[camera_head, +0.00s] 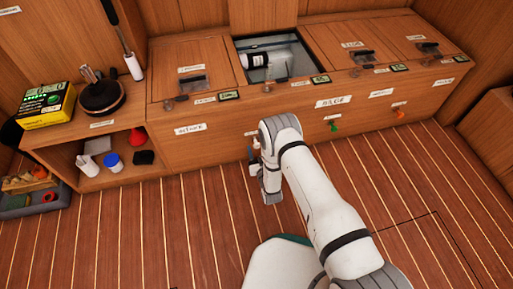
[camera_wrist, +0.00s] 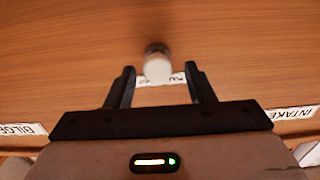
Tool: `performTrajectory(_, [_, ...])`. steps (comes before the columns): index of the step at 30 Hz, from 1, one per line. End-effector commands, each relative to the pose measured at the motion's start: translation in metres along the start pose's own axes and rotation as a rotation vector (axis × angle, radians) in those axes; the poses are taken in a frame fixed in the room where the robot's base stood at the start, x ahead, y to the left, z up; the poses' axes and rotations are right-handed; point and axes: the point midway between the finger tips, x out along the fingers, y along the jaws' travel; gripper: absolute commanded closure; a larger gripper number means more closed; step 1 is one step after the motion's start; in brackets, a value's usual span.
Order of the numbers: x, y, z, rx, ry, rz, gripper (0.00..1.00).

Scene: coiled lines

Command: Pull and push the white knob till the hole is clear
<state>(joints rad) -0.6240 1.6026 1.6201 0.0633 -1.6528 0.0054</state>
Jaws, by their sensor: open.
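The white knob (camera_wrist: 157,69) sticks out from the wooden front panel in the wrist view. It stands between the two dark fingertips of my gripper (camera_wrist: 160,75), with a gap on each side. My gripper is open and not closed on the knob. In the head view my gripper (camera_head: 251,160) is close to the bench front, and the white knob (camera_head: 256,143) shows as a small light spot beside my arm. An open square hatch (camera_head: 238,45) in the bench top shows a white cylindrical shape (camera_head: 268,59) with dark bands inside. I cannot tell whether this is the hole.
A green knob (camera_head: 332,126) and an orange knob (camera_head: 399,113) sit farther right on the bench front (camera_head: 205,150). Closed lids (camera_head: 190,66) with clear latches flank the hatch. A shelf (camera_head: 130,174) with small items stands at left. The plank floor (camera_head: 150,235) is clear.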

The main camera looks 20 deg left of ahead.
Motion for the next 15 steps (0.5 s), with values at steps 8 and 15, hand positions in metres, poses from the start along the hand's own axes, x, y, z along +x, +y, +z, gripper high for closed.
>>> performTrajectory(8, [0.023,0.003,0.001,0.0,-0.001,0.005,0.51])
performTrajectory(15, [0.023,0.003,0.0,0.0,-0.001,0.006,0.52])
